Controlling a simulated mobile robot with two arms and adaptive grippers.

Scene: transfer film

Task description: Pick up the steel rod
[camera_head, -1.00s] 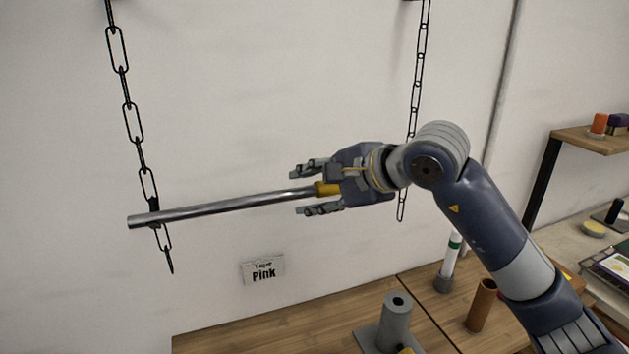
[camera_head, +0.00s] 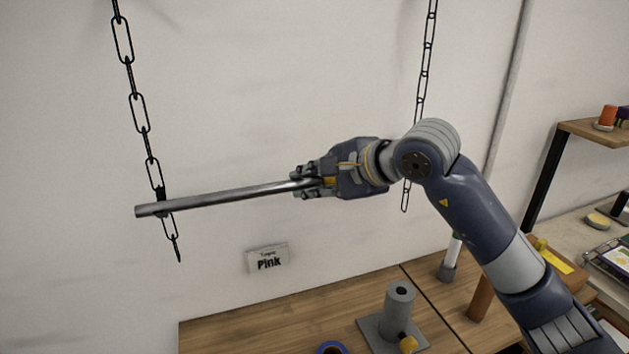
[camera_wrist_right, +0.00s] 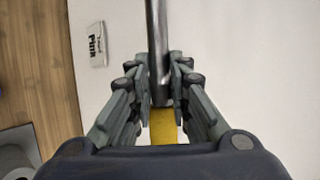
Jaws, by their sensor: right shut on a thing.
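The steel rod (camera_head: 225,197) is a long grey metal bar, held nearly level in front of the white wall. Its left end is at the left chain (camera_head: 161,194); I cannot tell whether it still rests in a link there. My right gripper (camera_head: 308,183) is shut on the rod's right end. In the right wrist view the rod (camera_wrist_right: 157,45) runs up from between the fingers of the right gripper (camera_wrist_right: 162,85), with a yellow part behind it. My left gripper is not in view.
A second chain (camera_head: 421,85) hangs behind my right wrist. Below is a wooden table (camera_head: 260,330) with a grey cylinder stand (camera_head: 398,312), a brown cylinder (camera_head: 480,299) and a white tube. A "Pink" sign (camera_head: 268,259) is on the wall. A shelf (camera_head: 597,130) is at right.

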